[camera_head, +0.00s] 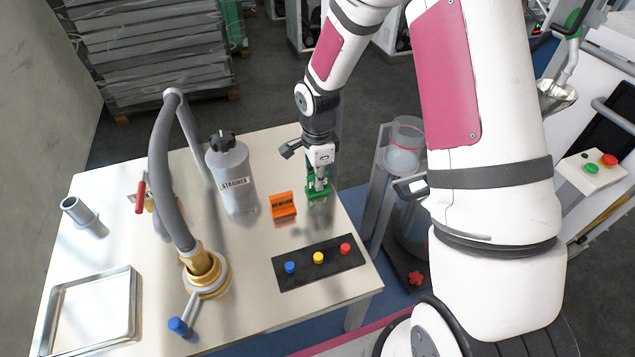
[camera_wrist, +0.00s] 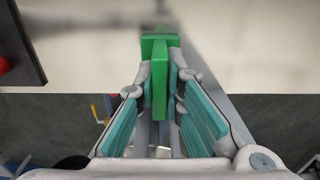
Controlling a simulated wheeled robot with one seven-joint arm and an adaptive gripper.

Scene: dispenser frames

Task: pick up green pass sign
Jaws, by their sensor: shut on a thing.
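The green pass sign (camera_head: 318,191) is at the right edge of the light table, in my gripper. In the wrist view the green sign (camera_wrist: 160,75) stands between the two fingers, with its wider part at the far end. My gripper (camera_head: 318,180) points down and is shut on the sign; its fingers also show in the wrist view (camera_wrist: 160,100). The lettering on the sign is not visible. I cannot tell whether the sign still touches the table.
An orange REWORK sign (camera_head: 283,206) stands just left of the green one. A STRAINER bottle (camera_head: 232,175) stands further left. A dark button panel (camera_head: 318,263) lies in front. A hose fitting (camera_head: 203,272) and a metal tray (camera_head: 92,310) are at the left. A clear container (camera_head: 404,147) stands beyond the table's right edge.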

